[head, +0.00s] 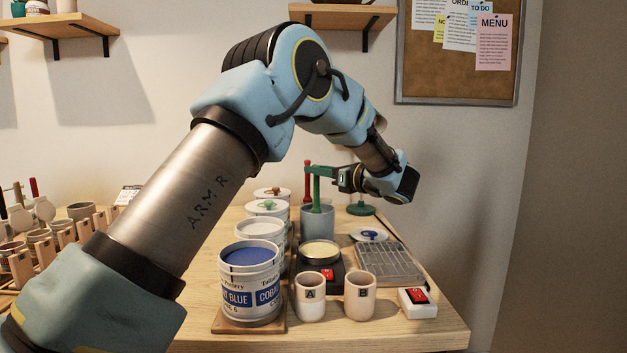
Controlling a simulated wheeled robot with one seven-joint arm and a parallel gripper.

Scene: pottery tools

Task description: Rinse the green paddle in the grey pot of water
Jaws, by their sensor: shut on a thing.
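The green paddle (316,191) is upright, with its lower end inside the grey pot (318,222). The pot's wall hides that end, and I cannot see the water. My gripper (332,174) comes in from the right and is shut on the green paddle's upper part, above the pot's rim.
A red-handled tool (307,178) stands just behind the paddle. White tubs and a cobalt blue tub (249,285) line the left. A scale (320,262), cups A (310,299) and B (360,298), a ridged grey tray (388,263) and a red switch (418,298) are in front.

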